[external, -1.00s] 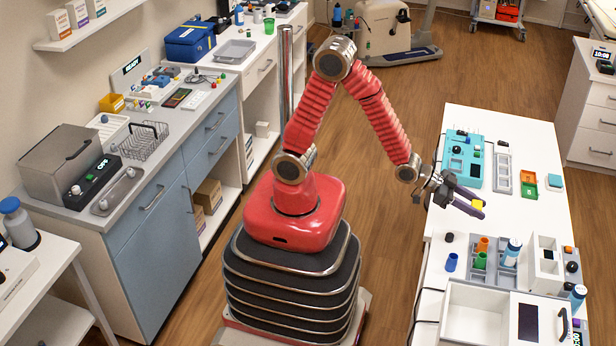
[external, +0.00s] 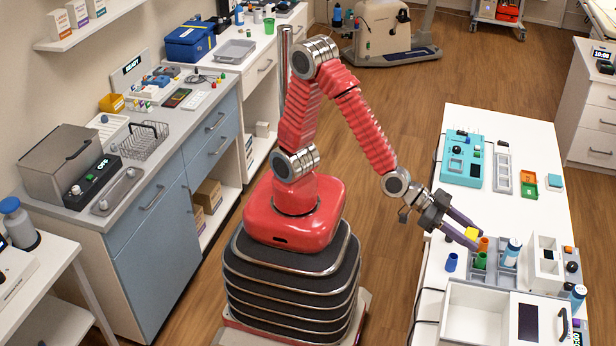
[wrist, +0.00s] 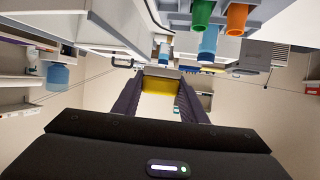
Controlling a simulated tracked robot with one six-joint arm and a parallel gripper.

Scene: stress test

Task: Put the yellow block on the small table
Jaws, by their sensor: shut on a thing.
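My gripper (external: 470,236) is shut on the yellow block (external: 472,233), held between its dark fingertips. In the external view it is over the left part of the long white table at the right, close by the orange and green cups. The wrist view shows the yellow block (wrist: 158,86) between the two fingers (wrist: 158,97). A low white table (external: 40,290) stands at the lower left, partly cut off by the picture edge; a grey bottle with a blue cap (external: 16,220) is on it.
On the right-hand white table (external: 545,215) are a grey rack with an orange cup (external: 483,243), a green cup (external: 481,260) and a blue bottle (external: 511,251), a blue cup (external: 451,262), a white open bin (external: 474,312) and a teal device (external: 461,160). A grey counter (external: 170,125) runs along the left.

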